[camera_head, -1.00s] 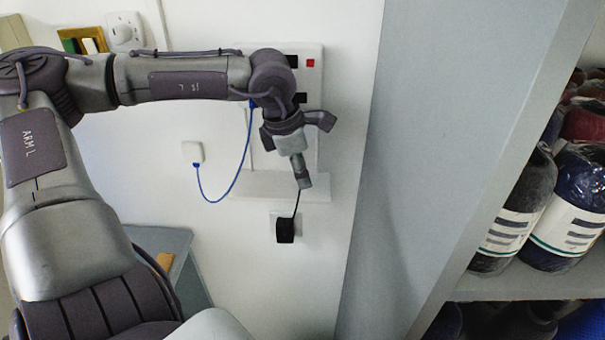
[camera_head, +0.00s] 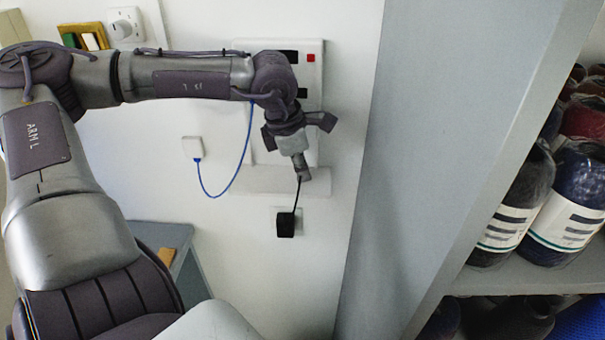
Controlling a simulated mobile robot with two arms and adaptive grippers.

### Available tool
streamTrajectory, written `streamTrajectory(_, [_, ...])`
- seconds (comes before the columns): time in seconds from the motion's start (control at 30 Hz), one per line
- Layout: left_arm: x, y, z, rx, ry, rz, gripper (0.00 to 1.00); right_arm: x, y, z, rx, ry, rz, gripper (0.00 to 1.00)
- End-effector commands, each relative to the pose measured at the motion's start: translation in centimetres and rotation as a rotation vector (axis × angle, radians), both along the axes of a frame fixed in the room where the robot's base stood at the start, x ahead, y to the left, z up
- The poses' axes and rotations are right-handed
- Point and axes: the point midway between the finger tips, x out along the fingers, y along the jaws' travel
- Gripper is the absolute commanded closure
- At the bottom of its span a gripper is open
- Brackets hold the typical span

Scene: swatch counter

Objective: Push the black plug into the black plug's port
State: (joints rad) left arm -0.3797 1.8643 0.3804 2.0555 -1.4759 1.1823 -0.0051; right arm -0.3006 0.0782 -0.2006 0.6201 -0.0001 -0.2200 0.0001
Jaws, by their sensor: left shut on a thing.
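My left gripper (camera_head: 302,172) is in front of the white wall device (camera_head: 312,125), near its lower ledge. It is shut, and a thin black cable (camera_head: 297,195) runs down from its fingertips to a black adapter block (camera_head: 286,225) on a wall plate. The black plug at the upper end of this cable is hidden between the fingers. The device face shows a red port (camera_head: 311,57) and dark openings, one of them at the right (camera_head: 302,93). I cannot tell which is the black plug's port; my arm covers part of the face. My right gripper is not in view.
A blue cable (camera_head: 236,178) hangs from behind my arm to a white wall box (camera_head: 192,148). A grey shelf side panel (camera_head: 430,130) stands close on the right, with wrapped rolls (camera_head: 565,215) beyond. A grey surface (camera_head: 165,235) lies low at left.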

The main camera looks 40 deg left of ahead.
Motion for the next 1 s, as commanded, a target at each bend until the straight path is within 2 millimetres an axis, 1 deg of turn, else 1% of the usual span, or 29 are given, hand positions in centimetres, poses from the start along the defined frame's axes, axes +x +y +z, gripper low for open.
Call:
streamTrajectory(0.17, [0.0, 0.0, 0.1, 0.0, -0.001, 0.0, 1.0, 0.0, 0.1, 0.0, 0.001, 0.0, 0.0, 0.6])
streamTrajectory(0.33, [-0.4, 0.0, 0.9, 0.0, -0.002, -0.001, 1.0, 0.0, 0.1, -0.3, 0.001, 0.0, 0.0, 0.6])
streamTrajectory(0.47, [-0.3, 0.0, 3.4, 0.001, -0.003, 0.0, 1.0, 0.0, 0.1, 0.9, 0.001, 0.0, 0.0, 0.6])
streamTrajectory(0.67, [-0.3, 0.0, 7.7, 0.003, -0.004, -0.001, 1.0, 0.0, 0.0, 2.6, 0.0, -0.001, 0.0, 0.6])
streamTrajectory(0.73, [-1.2, 0.0, 7.0, -0.004, -0.002, 0.0, 1.0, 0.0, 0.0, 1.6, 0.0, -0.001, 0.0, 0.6])
streamTrajectory(0.9, [-3.3, -0.2, 6.9, -0.004, -0.007, -0.003, 1.0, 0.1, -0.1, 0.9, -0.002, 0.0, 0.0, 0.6])
streamTrajectory(1.0, [-4.4, -0.1, 6.7, -0.005, -0.007, 0.0, 1.0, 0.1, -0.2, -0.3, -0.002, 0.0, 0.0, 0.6])
